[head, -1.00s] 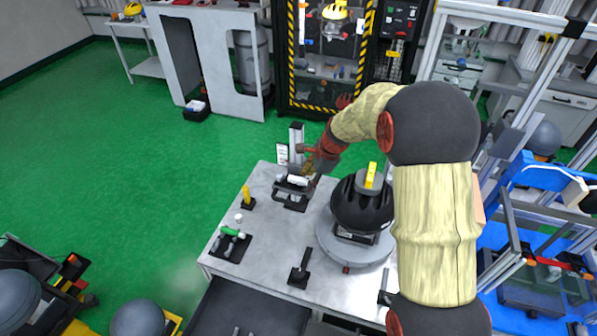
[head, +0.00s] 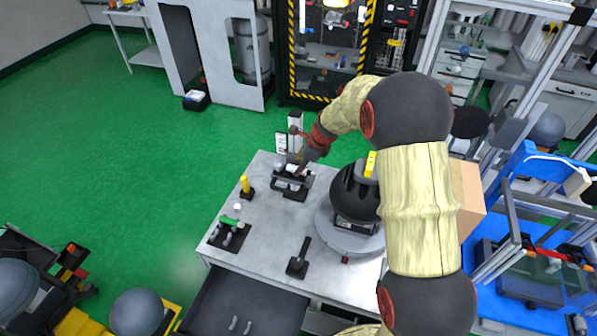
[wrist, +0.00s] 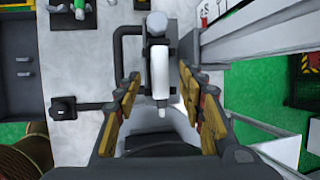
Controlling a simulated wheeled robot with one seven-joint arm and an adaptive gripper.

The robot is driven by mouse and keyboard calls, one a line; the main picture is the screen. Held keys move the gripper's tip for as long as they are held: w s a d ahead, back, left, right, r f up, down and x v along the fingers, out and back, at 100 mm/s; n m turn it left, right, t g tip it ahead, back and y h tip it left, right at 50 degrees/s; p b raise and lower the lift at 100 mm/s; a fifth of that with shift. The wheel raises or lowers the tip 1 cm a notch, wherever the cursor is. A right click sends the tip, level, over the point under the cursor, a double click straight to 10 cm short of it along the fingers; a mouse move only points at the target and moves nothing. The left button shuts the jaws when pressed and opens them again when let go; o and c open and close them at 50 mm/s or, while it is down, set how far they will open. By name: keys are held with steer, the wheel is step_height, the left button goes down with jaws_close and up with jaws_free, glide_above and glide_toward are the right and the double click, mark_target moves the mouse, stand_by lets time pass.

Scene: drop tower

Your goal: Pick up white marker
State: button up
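The white marker (wrist: 161,75) lies in a black holder (wrist: 142,42) in the wrist view, with its narrow tip toward my gripper and a grey end away from it. My gripper (wrist: 159,82) is open, with one yellow-padded finger on each side of the marker. Gaps show between both fingers and the marker, and nothing is held. In the head view my gripper (head: 303,164) is at the black holder (head: 295,193) near the far edge of the grey table (head: 262,240). The marker is small and partly hidden there.
An upright post (head: 295,130) stands just behind the holder. A black round device on a grey disc (head: 352,240) stands to the right. A yellow item on a stand (head: 246,187), a black tray with a green item (head: 229,236) and a black stand (head: 300,258) are also on the table.

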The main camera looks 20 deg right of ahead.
steer(key=x, duration=0.2)
steer(key=shift+w+f, duration=0.15)
steer(key=shift+f, duration=0.15)
steer(key=shift+r, duration=0.1)
steer(key=shift+c, duration=0.2)
jaws_close()
